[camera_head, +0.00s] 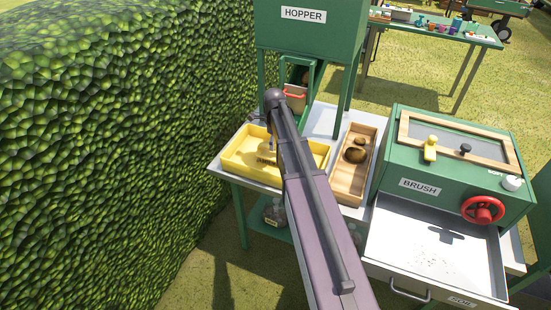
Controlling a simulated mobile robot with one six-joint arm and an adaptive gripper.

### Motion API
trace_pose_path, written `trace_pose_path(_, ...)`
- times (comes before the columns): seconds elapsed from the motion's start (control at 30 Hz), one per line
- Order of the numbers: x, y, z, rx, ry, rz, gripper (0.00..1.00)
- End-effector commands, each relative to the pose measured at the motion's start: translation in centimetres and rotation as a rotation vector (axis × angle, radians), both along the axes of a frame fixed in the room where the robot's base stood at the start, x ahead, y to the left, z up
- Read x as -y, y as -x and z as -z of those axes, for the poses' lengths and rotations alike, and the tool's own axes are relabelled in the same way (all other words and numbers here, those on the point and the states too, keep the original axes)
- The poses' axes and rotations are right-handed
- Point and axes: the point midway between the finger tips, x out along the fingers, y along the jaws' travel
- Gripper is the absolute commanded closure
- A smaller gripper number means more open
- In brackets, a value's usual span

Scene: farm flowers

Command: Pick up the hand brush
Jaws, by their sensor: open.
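A small tan and dark bristly thing (266,156), which looks like the hand brush, lies in the yellow tray (238,163) on the grey table. It is small in the picture, and I cannot make out its handle. My arm reaches up from the bottom of the picture and ends above this tray. My gripper (273,141) is open and partly hidden by my arm, close to the bristly thing. I cannot tell whether they touch.
A wooden tray (336,182) with brown lumps stands right of my arm. Further right is a green box (384,176) labelled BRUSH, with a red handwheel (483,210) and an open drawer (400,247). A green hopper (305,35) stands behind; a hedge (100,150) fills the left.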

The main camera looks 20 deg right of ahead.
Motion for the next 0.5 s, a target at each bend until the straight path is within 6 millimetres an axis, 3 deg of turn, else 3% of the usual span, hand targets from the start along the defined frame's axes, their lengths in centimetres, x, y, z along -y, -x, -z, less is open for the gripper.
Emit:
trace_pose_path(0.2,0.1,0.0,2.0,0.000,0.000,0.000,0.23)
trace_pose_path(0.5,0.1,0.0,2.9,0.000,0.000,0.000,0.23)
